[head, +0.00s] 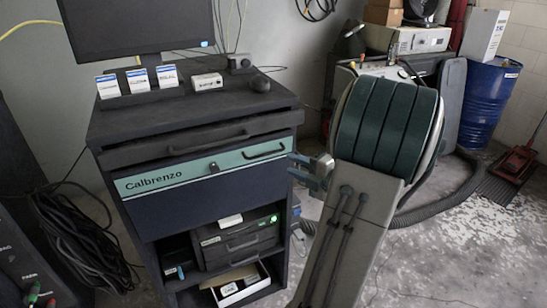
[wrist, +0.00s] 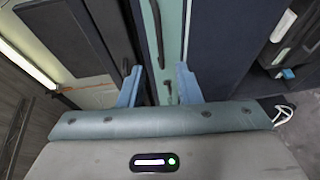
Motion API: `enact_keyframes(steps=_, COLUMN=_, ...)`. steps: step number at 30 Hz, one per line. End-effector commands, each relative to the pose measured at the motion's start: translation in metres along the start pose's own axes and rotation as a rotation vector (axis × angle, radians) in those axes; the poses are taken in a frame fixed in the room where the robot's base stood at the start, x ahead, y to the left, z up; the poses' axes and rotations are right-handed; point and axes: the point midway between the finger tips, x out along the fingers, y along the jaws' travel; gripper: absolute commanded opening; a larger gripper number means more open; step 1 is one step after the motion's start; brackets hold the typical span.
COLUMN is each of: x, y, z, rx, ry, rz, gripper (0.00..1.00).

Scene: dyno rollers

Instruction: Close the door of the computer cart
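The computer cart (head: 205,205) is a dark cabinet with a teal strip marked "Calbrenzo" (head: 200,172). A dark panel (head: 215,200) is below the strip. The lower compartment is open at the front, showing shelved equipment; no door is seen covering it, and I cannot tell which part is the door. My gripper (head: 298,169) is at the cart's front right, near the end of the teal strip, fingers apart. In the wrist view, my open gripper (wrist: 158,84) faces the teal strip (wrist: 172,50), with nothing seen between the fingers; contact cannot be told.
A monitor (head: 135,25) and small boxes (head: 138,80) stand on the cart. Coiled cables (head: 85,240) lie left of it. A blue drum (head: 487,100), a grey hose (head: 440,205) and a red floor jack (head: 515,165) are right. Floor at the lower right is clear.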

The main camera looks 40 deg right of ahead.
Motion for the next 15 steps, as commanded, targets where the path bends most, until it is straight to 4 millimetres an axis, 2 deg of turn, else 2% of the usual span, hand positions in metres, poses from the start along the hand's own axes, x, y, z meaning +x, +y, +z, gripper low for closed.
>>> enact_keyframes(steps=1, x=0.012, y=-0.001, z=-0.001, rx=0.0, ry=0.004, rz=0.0, gripper=0.31)
enact_keyframes(steps=6, x=0.047, y=-0.001, z=-0.001, rx=-0.002, ry=0.004, rz=0.0, gripper=0.31)
enact_keyframes(steps=12, x=0.074, y=-0.001, z=0.0, rx=-0.002, ry=0.002, rz=-0.001, gripper=0.31)
enact_keyframes(steps=15, x=0.08, y=0.0, z=0.0, rx=-0.001, ry=0.001, rz=-0.001, gripper=0.31)
